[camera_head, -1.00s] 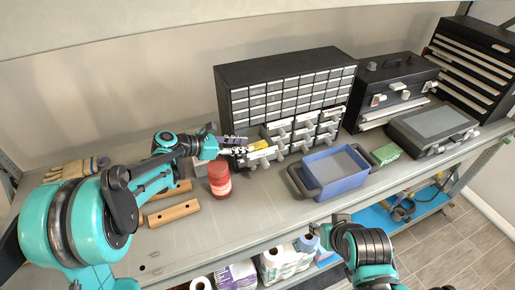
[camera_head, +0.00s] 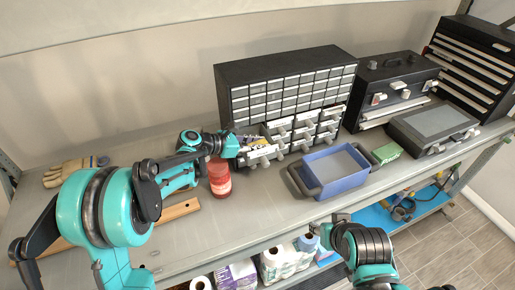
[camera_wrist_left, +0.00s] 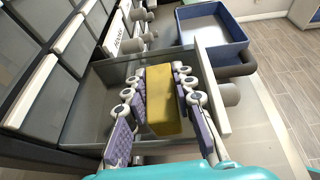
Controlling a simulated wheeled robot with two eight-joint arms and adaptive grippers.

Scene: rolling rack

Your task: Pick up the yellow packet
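The yellow packet (camera_wrist_left: 162,100) lies in a pulled-out drawer (camera_wrist_left: 212,85) of the small-parts cabinet (camera_head: 285,85). My left gripper (camera_wrist_left: 160,98) is over that drawer, with one finger on each side of the packet. The fingers are spread, with a narrow gap at the packet's left side; contact on the right cannot be told. In the head view the left gripper (camera_head: 254,143) is at the cabinet's lower left and mostly hides the packet. My right gripper (camera_head: 320,232) is low, in front of the bench edge; its finger opening is unclear.
Several other drawers of the cabinet are pulled out. A red jar (camera_head: 219,180) stands close under my left wrist. A blue bin (camera_head: 334,174) stands right of the drawers. A wooden bar (camera_head: 176,211), gloves (camera_head: 72,172) and a green box (camera_head: 386,153) lie on the bench.

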